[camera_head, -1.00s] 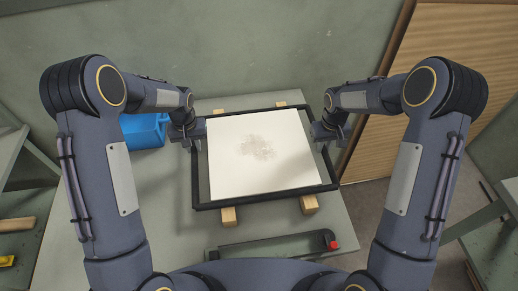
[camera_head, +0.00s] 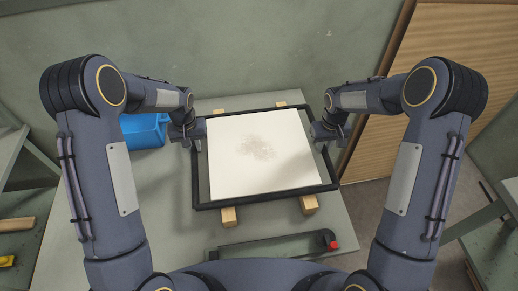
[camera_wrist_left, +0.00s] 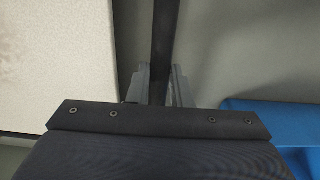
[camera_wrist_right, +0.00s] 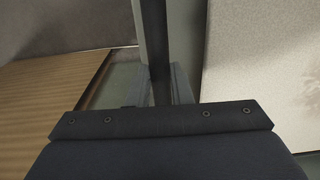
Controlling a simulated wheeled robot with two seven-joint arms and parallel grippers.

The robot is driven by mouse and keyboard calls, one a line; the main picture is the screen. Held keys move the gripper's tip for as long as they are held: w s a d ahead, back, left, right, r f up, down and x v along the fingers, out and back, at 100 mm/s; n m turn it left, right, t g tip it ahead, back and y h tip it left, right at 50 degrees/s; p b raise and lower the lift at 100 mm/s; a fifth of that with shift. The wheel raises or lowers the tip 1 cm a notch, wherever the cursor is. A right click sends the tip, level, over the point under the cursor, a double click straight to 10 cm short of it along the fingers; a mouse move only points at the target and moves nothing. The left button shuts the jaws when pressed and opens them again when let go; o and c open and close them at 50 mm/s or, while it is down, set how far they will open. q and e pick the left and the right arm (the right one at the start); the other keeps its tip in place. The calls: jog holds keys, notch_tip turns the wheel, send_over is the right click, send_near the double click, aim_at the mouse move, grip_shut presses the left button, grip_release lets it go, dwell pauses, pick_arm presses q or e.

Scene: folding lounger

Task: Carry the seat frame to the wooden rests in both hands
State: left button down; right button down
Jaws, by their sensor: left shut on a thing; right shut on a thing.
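The seat frame (camera_head: 265,199) is a black rectangular frame around a cream panel (camera_head: 290,165) with a grey smudge. It lies over two wooden rests, whose near ends (camera_head: 228,216) and (camera_head: 309,204) and far ends show past the frame; small clearance cannot be told. My left gripper (camera_head: 190,138) is shut on the frame's left bar, which runs between its fingers in the left wrist view (camera_wrist_left: 160,85). My right gripper (camera_head: 328,135) is shut on the right bar, also between its fingers in the right wrist view (camera_wrist_right: 160,85).
A blue bin (camera_head: 144,131) stands on the table (camera_head: 110,225) left of the frame. A dark bar with a red knob (camera_head: 334,245) lies at the table's near edge. A wooden slatted panel (camera_head: 440,80) stands at the right. A green wall is behind.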

pick_arm(q)
jog(key=shift+w+r, duration=0.1)
jog(key=shift+r, duration=0.1)
pick_arm(e)
jog(key=shift+r, duration=0.2)
